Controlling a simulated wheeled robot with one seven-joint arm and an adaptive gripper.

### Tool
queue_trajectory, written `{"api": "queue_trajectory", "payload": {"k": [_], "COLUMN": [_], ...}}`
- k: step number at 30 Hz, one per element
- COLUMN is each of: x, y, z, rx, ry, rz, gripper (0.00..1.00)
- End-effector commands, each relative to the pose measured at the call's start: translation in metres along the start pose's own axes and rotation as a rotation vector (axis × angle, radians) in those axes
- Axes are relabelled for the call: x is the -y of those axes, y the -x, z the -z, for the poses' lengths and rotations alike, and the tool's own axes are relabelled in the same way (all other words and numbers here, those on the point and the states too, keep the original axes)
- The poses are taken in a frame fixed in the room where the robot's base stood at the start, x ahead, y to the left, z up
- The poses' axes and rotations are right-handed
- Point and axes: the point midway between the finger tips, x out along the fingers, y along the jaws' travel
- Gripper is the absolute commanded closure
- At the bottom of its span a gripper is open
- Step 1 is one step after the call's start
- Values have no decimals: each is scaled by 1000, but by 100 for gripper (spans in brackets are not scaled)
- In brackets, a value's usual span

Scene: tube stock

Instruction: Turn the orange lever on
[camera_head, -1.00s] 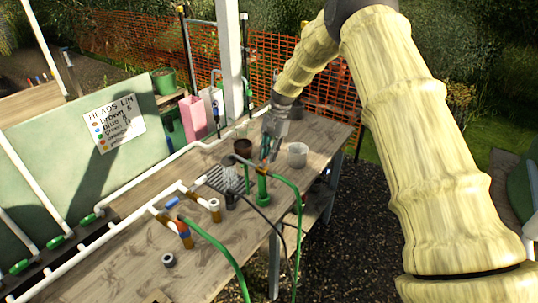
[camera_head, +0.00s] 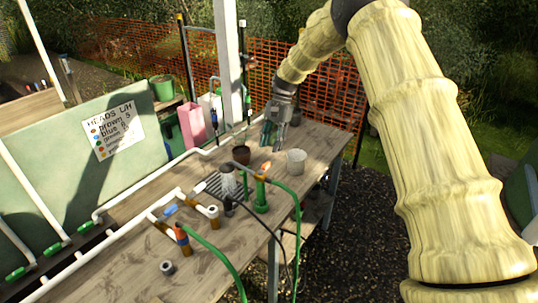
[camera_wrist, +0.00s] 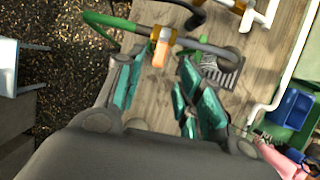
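My gripper (camera_head: 272,135) is above and behind the lever in the head view, pointing down. In the wrist view my gripper (camera_wrist: 157,92) has its two teal-padded fingers spread apart with nothing between them. The lever lies beyond the fingertips, roughly in line with the gap, and I see no contact.
A green hose (camera_head: 298,222) arcs from the valve over the bench edge. Other taps (camera_head: 182,236) are nearer on the bench (camera_head: 215,262). A white post (camera_head: 229,60) rises behind.

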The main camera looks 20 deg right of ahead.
Motion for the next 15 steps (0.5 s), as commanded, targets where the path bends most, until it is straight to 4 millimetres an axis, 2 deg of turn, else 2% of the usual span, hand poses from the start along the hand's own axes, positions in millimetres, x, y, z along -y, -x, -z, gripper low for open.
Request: {"api": "queue_trajectory", "payload": {"k": [6, 15], "x": [0, 0], "y": [33, 48], "z": [0, 0], "rx": [0, 1], "ry": [0, 0], "rz": [1, -1], "gripper": [62, 62]}}
